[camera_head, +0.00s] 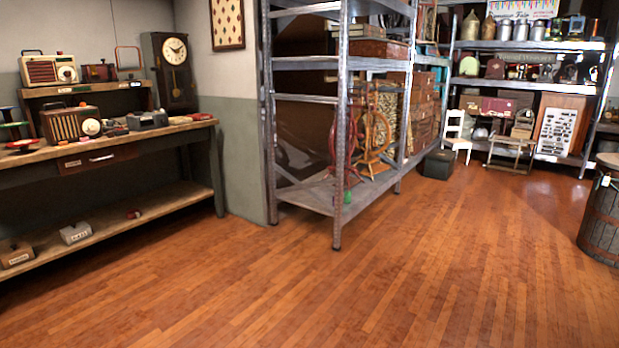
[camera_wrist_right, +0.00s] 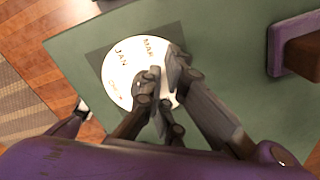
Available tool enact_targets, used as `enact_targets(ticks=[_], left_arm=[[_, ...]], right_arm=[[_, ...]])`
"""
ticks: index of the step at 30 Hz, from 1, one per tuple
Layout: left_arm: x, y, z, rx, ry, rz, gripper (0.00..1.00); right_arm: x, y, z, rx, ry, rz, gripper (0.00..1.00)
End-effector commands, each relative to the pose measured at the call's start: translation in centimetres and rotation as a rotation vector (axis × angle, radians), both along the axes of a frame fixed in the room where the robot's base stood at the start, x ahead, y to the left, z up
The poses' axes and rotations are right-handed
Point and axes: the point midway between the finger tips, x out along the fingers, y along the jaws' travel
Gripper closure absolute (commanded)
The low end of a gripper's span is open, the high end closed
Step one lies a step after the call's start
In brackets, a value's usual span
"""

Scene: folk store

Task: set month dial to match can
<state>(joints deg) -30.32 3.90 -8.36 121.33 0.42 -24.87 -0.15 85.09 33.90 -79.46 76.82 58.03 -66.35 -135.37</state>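In the right wrist view a round white dial (camera_wrist_right: 117,78) sits on a dark square patch of a green surface (camera_wrist_right: 225,60). Its dark lettering reads MAR and JAN, with a less clear word below. My right gripper (camera_wrist_right: 162,76) is over the right part of the dial, its dark fingers close together. They hide the dial's middle, so I cannot tell whether they grip anything or touch it. My left gripper is in neither view. The dial does not show in the head view, and no can with a readable month shows.
In the head view a workbench (camera_head: 110,150) with radios stands at the left. A metal shelf rack (camera_head: 345,65) stands in the middle and a barrel (camera_head: 601,215) at the right edge. The wooden floor (camera_head: 350,290) between them is clear.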

Motion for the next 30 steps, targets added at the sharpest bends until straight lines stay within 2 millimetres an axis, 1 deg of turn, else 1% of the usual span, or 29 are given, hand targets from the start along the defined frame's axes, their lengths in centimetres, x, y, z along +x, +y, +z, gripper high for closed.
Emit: enact_targets(ticks=[1, 4, 14, 17, 27, 30], left_arm=[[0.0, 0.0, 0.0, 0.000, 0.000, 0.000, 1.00], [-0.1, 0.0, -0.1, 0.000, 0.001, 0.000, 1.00], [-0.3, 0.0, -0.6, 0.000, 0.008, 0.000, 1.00], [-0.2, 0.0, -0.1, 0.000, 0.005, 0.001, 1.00], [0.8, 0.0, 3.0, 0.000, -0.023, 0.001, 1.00], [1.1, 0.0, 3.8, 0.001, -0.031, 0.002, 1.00]], right_arm=[[-0.4, -0.2, -0.2, -0.006, 0.011, 0.001, 1.00], [-0.4, -0.2, -0.2, -0.006, 0.011, 0.001, 1.00], [0.5, -0.2, -0.1, -0.004, 0.007, 0.000, 1.00], [0.6, -0.1, 0.7, -0.003, 0.004, 0.000, 1.00], [0.8, 0.0, 4.9, -0.001, 0.000, 0.000, 1.00], [0.8, -0.1, 5.9, -0.001, 0.001, 0.000, 1.00]])
